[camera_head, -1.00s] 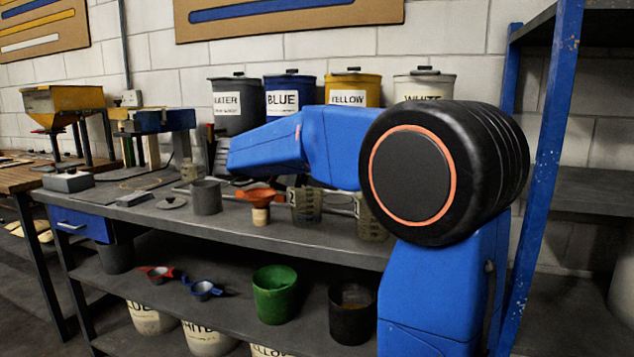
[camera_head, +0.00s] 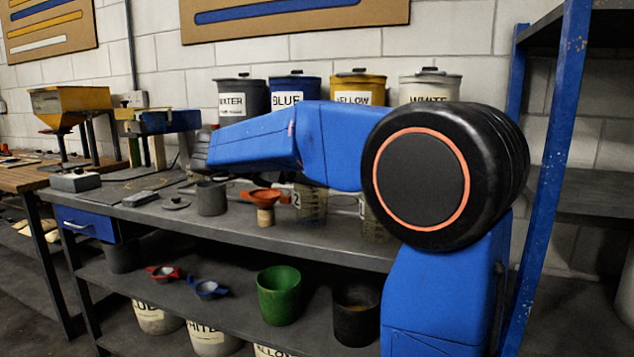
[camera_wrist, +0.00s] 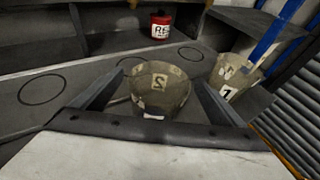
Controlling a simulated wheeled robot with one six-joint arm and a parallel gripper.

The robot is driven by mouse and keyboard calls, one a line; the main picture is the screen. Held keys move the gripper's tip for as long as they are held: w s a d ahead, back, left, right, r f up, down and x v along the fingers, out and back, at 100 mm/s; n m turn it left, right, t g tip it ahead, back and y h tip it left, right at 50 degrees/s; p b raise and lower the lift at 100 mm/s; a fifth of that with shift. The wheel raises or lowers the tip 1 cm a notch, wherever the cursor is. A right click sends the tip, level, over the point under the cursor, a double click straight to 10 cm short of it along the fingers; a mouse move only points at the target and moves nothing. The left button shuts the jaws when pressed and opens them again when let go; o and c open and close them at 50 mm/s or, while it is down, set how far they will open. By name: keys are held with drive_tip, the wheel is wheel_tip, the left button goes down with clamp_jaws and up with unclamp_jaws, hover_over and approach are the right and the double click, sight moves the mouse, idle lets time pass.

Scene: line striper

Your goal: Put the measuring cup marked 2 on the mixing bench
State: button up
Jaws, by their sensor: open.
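The measuring cup marked 2 (camera_wrist: 160,91) is a translucent grey-brown cup. In the wrist view it stands upright between the two fingers of my gripper (camera_wrist: 159,80), which is open with gaps showing beside the cup. In the head view the cup (camera_head: 311,204) stands on the grey bench (camera_head: 240,226), partly behind my blue arm. A similar cup marked 1 (camera_wrist: 234,76) stands to the right in the wrist view, outside my fingers. My gripper is mostly hidden by my arm in the head view. I cannot tell which surface is the mixing bench.
A red-labelled tub (camera_wrist: 161,26) stands farther off in the wrist view. In the head view, an orange funnel (camera_head: 262,195) and a grey pot (camera_head: 211,198) stand left of the cup. Lidded paint buckets (camera_head: 290,96) line the wall. A blue rack post (camera_head: 550,150) rises at the right.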

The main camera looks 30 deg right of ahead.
drive_tip(key=shift+v, duration=3)
drive_tip(key=w+r+n+t+y, duration=0.2)
drive_tip(key=w+r+n+t, duration=0.3)
drive_tip(key=r+n+t, duration=0.7)
drive_tip(key=s+a+f+n+t+y, duration=0.1)
drive_tip(key=s+a+f+n+y, duration=0.7)
drive_tip(key=n, duration=0.7)
drive_tip(key=s+a+f+n+y, duration=0.3)
drive_tip(key=a+f+n+y, duration=0.35)
drive_tip(key=n, duration=0.75)
drive_tip(key=s+d+f+n+g, duration=0.2)
drive_tip(key=s+f+n+g, duration=0.1)
drive_tip(key=s+f, duration=0.5)
drive_tip(key=s+d+f+n+g+h, duration=0.1)
drive_tip(key=s+d+f+n+g, duration=0.2)
drive_tip(key=s+f+n, duration=0.2)
drive_tip(key=s+d+f+n+g+h, duration=0.1)
drive_tip(key=s+d+f+n+g, duration=0.1)
drive_tip(key=s+f, duration=1)
drive_tip(key=shift+d+f+n+g, duration=0.2)
drive_tip(key=shift+f+n+g, duration=0.5)
drive_tip(key=shift+f+n, duration=0.3)
